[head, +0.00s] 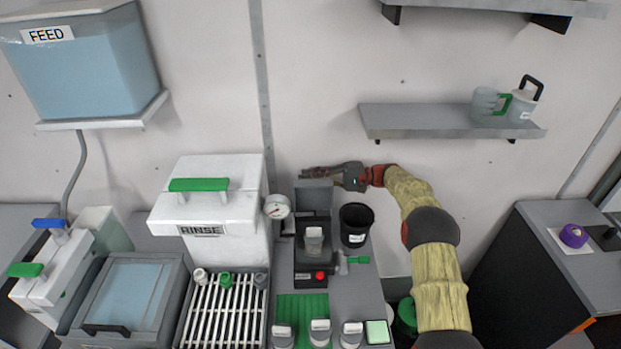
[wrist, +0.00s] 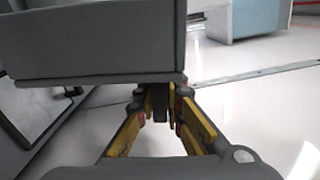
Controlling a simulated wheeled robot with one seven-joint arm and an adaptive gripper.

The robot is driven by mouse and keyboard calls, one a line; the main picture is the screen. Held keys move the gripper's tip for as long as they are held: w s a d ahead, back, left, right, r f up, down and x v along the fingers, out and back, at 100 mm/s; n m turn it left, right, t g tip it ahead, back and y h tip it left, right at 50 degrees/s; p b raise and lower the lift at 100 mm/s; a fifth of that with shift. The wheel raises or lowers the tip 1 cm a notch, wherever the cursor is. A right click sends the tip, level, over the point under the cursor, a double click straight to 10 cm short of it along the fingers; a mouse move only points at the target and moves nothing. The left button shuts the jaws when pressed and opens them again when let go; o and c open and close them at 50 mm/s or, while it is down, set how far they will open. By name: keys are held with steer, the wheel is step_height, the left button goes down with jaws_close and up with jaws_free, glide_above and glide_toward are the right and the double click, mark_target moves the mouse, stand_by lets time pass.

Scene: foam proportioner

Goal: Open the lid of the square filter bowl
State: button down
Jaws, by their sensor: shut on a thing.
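The square filter bowl (head: 301,262) is a dark box on the grey counter, with a clear cup-like part (head: 314,236) showing at its middle. Its grey lid (head: 314,198) stands up at the back of the box, roughly upright. My gripper (head: 312,173) is at the lid's top edge, reaching in from the right and partly behind it. In the wrist view the lid (wrist: 90,40) fills the upper left as a grey panel. The yellow fingers (wrist: 160,105) close together on a small dark part under its lower edge; the exact contact is partly hidden.
A black cup (head: 355,226) stands right of the bowl, with a green-handled valve (head: 357,260) below it. A pressure gauge (head: 277,207) and the white RINSE tank (head: 212,222) are close on the left. A wall shelf (head: 425,121) is above my arm.

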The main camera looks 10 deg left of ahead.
steer(key=shift+s, duration=0.1)
stand_by(0.5)
steer(key=shift+s+d+r+n+b, duration=0.15)
steer(key=shift+s+r+n+b, duration=0.3)
steer(key=shift+n+b, duration=0.2)
steer(key=shift+s+d+r+n+b, duration=0.15)
steer(key=shift+s+r+n+b, duration=0.15)
steer(key=shift+s+n+b, duration=0.3)
steer(key=c, duration=2)
jaws_free()
steer(key=shift+r, duration=0.1)
steer(key=shift+o, duration=0.5)
steer(key=shift+w, duration=0.1)
steer(key=v, duration=1.2)
